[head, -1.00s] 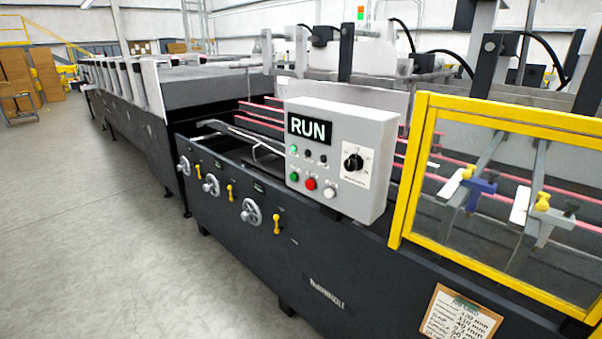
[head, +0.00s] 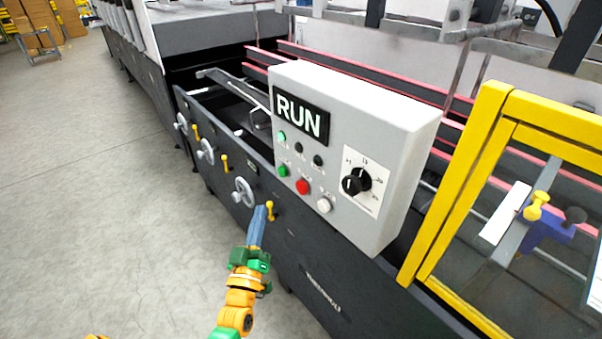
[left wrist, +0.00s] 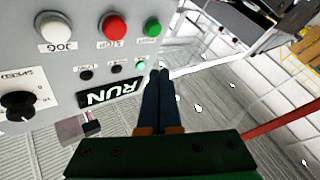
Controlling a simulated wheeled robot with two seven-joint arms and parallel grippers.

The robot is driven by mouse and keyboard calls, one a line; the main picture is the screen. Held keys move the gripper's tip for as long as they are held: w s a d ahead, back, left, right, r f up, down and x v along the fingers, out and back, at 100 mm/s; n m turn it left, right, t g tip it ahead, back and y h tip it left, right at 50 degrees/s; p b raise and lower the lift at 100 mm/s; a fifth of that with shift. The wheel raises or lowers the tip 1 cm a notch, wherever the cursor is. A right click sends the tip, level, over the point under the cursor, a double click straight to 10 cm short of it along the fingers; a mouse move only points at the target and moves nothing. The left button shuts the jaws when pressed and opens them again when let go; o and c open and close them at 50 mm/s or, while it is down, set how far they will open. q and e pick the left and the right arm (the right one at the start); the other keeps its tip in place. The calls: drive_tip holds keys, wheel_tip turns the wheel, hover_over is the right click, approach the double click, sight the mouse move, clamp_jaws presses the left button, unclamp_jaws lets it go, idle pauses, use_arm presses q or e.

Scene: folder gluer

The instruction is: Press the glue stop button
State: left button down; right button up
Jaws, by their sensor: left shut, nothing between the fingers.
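The grey control box (head: 345,170) carries a lit "RUN" display. Below it a red button (head: 303,187) sits between a green button (head: 284,171) and a white button (head: 324,205). The left wrist view shows the box upside down, with the red button (left wrist: 115,26) over a label that seems to read STOP. The green button (left wrist: 152,27) is beside it. My left gripper (head: 260,209) is shut and empty, below and left of the buttons in the head view. Its blue fingertips (left wrist: 159,74) point toward the panel, apart from the red button. My right gripper is not seen.
A black selector knob (head: 356,183) is on the box's right part. A yellow-framed guard (head: 455,185) stands to the right. Handwheels (head: 243,191) and yellow levers (head: 270,211) stick out of the machine's dark side. The floor at left is clear.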

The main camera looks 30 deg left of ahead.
sight(301, 188)
use_arm(q)
drive_tip(key=w+d+b, duration=0.3)
drive_tip(key=w, duration=0.4)
drive_tip(key=shift+w+d+r+b, duration=0.15)
drive_tip(key=shift+d+r+b, duration=0.1)
drive_tip(key=shift+b, duration=0.05)
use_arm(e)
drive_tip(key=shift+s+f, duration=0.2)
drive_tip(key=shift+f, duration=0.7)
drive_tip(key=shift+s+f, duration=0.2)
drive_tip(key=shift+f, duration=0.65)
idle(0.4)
use_arm(q)
drive_tip(key=shift+w+d, duration=0.15)
drive_tip(key=shift+w, duration=0.2)
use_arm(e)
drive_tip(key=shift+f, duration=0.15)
